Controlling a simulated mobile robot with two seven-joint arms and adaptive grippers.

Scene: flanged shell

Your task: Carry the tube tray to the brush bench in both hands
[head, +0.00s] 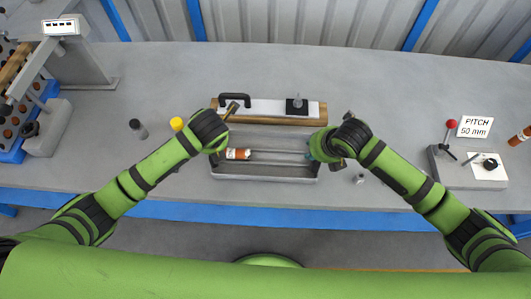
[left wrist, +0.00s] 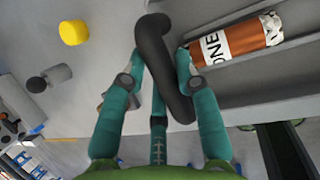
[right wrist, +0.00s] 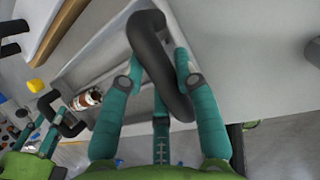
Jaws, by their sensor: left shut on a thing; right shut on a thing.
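The tube tray (head: 265,176) is a long grey trough near the front of the grey table. One tube with an orange and white label (head: 238,154) lies inside at its left end, also seen in the left wrist view (left wrist: 236,40). My left gripper (head: 222,146) is shut on the black handle (left wrist: 160,65) at the tray's left end. My right gripper (head: 322,148) is shut on the black handle (right wrist: 158,65) at its right end. I cannot tell whether the tray touches the table. No bench is clearly marked as the brush bench.
A wooden-edged board (head: 270,110) with a black handle and black block lies just behind the tray. A fixture (head: 470,165) with a red knob and a "PITCH 50 mm" sign (head: 475,127) stands right.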

